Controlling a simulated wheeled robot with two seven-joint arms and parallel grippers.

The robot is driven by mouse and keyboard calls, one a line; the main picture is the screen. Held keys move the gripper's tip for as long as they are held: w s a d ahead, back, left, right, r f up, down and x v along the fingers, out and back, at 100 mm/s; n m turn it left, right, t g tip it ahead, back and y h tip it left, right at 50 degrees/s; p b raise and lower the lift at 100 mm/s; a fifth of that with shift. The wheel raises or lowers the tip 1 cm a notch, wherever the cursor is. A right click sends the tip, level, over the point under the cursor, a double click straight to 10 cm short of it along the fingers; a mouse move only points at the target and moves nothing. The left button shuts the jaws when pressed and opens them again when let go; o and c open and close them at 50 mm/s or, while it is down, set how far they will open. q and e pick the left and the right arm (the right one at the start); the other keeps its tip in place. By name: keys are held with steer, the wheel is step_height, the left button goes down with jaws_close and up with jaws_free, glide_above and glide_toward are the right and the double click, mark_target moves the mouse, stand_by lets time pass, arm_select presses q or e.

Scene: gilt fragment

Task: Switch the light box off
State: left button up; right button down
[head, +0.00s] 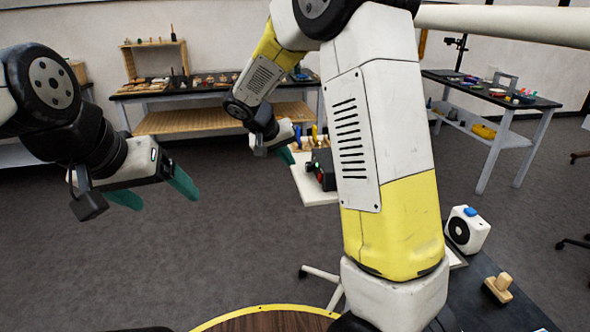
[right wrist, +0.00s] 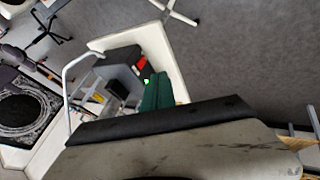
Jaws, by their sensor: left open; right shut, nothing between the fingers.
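A dark grey box with a red part and a lit green lamp (head: 322,171) sits on a white surface beyond my right arm; I take it for the light box. In the right wrist view the box (right wrist: 121,68) is just left of my fingers, its green lamp close to them. My right gripper (head: 287,156) is shut and empty beside the box; its green fingers (right wrist: 160,92) are together. I cannot tell whether they touch the box. My right arm hides part of the box in the head view. My left gripper (head: 158,192) is open and empty over the floor, away from the box.
A white device with a blue top (head: 467,230) and a wooden block (head: 498,288) are on the dark surface at lower right. A bench with tools (head: 215,85) is at the back, another table (head: 490,90) at back right. Floor at left is clear.

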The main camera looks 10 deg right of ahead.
mark_target(320, 177)
steer(key=shift+f, duration=0.1)
steer(key=x, duration=0.3)
steer(key=d+x, duration=0.1)
steer(key=x, duration=0.3)
steer(key=d+r+x, duration=0.1)
steer(key=x, duration=0.3)
steer(key=shift+s+d+f, duration=0.15)
steer(key=shift+d+f, duration=0.15)
steer(key=shift+d, duration=0.45)
